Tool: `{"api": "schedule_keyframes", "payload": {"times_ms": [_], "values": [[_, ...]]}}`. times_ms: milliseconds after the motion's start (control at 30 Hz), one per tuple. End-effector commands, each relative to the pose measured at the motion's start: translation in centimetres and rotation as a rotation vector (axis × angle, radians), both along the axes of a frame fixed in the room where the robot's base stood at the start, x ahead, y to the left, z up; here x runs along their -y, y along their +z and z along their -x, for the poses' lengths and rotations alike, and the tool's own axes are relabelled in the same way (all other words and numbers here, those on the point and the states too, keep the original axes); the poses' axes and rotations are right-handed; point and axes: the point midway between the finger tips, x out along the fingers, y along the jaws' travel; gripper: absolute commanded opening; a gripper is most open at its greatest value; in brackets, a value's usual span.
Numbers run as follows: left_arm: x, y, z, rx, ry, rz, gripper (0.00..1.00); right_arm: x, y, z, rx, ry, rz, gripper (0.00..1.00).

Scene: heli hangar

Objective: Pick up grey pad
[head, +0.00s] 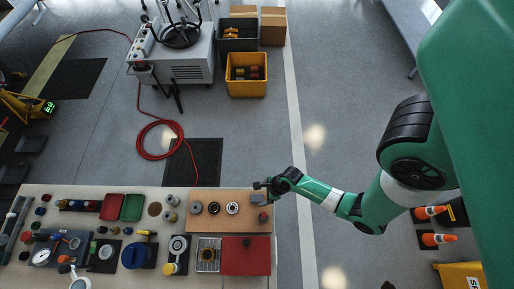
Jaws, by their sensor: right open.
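My right gripper (259,185) is over the right end of the workbench, above the far right corner of a brown board (222,222). It is open, and nothing shows between its fingers. A small grey block (262,216), which looks like the grey pad, lies near the board's right edge, a little nearer than the gripper. Another small grey piece (258,199) is just below the gripper in the picture; I cannot tell whether it lies on the board. My left gripper is not in view.
Several round parts (214,208) lie on the board's left half. A red mat (246,256) is in front of it. Many small parts and tools crowd the bench to the left.

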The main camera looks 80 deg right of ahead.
Motion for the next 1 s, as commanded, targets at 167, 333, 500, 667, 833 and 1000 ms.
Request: {"api": "schedule_keyframes", "payload": {"times_ms": [167, 333, 500, 667, 833, 1000], "values": [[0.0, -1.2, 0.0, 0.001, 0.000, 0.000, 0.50, -0.1, -2.5, -0.6, -0.001, 0.004, -0.001, 0.85], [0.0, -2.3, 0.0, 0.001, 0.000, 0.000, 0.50, -0.3, -4.7, -1.4, -0.001, 0.002, 0.000, 0.85], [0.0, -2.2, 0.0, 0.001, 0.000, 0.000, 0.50, -0.2, -4.8, -1.6, 0.001, 0.001, 0.001, 0.85], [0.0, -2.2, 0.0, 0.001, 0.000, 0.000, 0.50, -0.2, -4.8, -1.6, 0.000, 0.001, 0.001, 0.72], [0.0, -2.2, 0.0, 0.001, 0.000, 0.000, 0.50, -0.2, -4.8, -1.5, 0.000, 0.001, 0.000, 0.42], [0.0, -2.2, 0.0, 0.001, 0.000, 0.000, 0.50, -0.2, -4.8, -1.5, 0.000, 0.001, 0.000, 0.11]]}}
